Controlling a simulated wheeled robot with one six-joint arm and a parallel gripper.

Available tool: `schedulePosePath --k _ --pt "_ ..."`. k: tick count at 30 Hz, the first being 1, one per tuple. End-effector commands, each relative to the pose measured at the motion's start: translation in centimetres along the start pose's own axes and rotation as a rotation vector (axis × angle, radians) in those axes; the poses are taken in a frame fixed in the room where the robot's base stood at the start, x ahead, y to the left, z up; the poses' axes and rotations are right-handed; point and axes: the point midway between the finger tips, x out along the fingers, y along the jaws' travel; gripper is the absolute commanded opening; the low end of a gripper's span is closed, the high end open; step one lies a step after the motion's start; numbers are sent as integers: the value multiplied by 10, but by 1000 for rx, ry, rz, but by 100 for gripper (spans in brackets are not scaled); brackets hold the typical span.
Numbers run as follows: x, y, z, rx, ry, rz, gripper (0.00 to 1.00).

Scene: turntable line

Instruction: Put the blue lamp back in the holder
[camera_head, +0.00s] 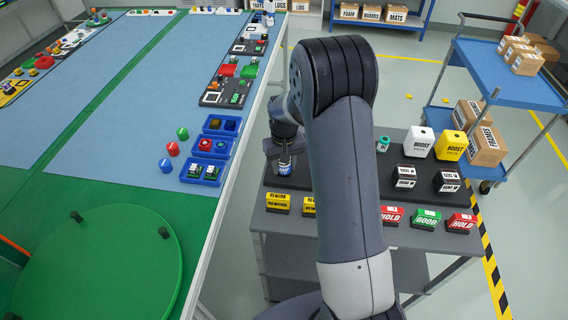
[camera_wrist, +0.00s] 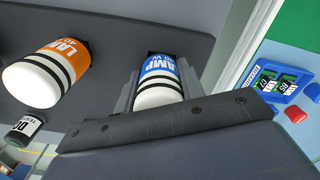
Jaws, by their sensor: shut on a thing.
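The blue lamp, a cylinder with a blue label, black bands and a white end, lies between the fingers of my gripper in the wrist view (camera_wrist: 158,82). In the head view it is a small blue and white piece (camera_head: 284,168) under my gripper (camera_head: 283,150), low over the left part of a dark board (camera_head: 290,184). My gripper also shows in the wrist view (camera_wrist: 159,92), with a finger on each side of the lamp. A dark opening shows at the lamp's far end; whether the lamp is in it I cannot tell.
An orange lamp (camera_wrist: 50,72) stands beside the blue one. The grey cart also bears a white box (camera_head: 419,142), a yellow box (camera_head: 451,145), black boxes and a row of coloured signs. Blue trays (camera_head: 202,172) lie on the long table to the left. My arm hides the cart's middle.

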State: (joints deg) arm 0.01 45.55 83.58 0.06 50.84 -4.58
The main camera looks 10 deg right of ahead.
Motion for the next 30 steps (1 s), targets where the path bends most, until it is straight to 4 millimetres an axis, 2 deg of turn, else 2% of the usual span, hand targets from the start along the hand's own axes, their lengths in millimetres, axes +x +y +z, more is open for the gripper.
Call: schedulePosePath --k 6,7,16,25,30 --pt "5 0 0 0 0 0 7" --pt "5 0 0 0 0 0 38" --pt "4 0 0 0 0 0 62" --pt "1 0 0 0 1 0 62" --pt "-20 0 -1 0 6 0 62"
